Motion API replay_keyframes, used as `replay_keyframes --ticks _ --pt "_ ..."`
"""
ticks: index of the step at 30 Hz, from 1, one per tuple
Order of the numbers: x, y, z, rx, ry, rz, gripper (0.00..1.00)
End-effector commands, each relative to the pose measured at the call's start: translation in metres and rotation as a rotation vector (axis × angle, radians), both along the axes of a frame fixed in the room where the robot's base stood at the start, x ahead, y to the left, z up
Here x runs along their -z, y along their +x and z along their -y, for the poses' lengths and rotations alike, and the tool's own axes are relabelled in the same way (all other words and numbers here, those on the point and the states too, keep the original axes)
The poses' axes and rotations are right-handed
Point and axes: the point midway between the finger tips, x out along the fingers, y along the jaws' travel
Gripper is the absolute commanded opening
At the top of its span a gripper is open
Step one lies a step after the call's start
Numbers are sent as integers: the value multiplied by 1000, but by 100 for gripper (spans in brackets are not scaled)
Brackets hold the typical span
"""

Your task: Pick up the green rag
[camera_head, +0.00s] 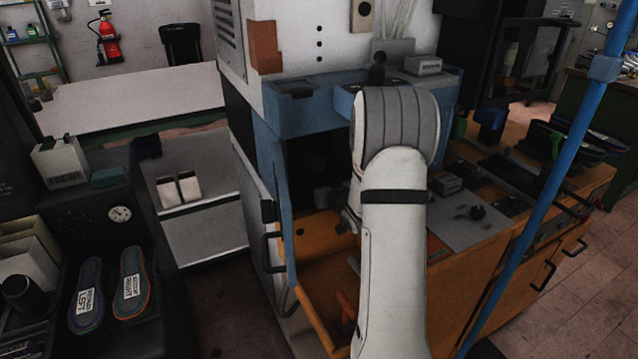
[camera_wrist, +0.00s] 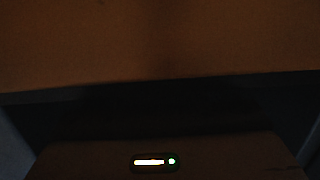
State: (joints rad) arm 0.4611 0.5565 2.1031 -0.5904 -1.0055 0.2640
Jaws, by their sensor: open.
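A small dark green, cloth-like lump (camera_head: 109,177) lies on the black bench at the left, just right of a white box; it looks like the green rag, but it is too small to be sure. My gripper (camera_head: 347,222) is mostly hidden behind my white arm, inside the open front of the blue and white machine. It is open, far to the right of the green lump, and no object shows in it. The wrist view shows no rag, only a dark space and a dull orange surface (camera_wrist: 160,45).
The machine's open door (camera_head: 268,215) stands left of my arm. Two insoles (camera_head: 107,293) lie on the black bench near a clock (camera_head: 120,214). A blue post (camera_head: 540,190) crosses the right side. A lit indicator (camera_wrist: 152,162) shows low in the wrist view.

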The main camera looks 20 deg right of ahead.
Motion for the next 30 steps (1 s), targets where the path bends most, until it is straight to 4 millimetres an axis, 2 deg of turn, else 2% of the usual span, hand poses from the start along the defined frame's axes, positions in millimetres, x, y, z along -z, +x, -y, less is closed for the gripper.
replay_keyframes --ticks 1,7,17,30 --pt "0 0 0 0 0 0 83" --pt "0 0 0 0 0 0 99" --pt "-1 -5 1 2 0 1 100" --pt "-5 -66 1 3 0 1 100"
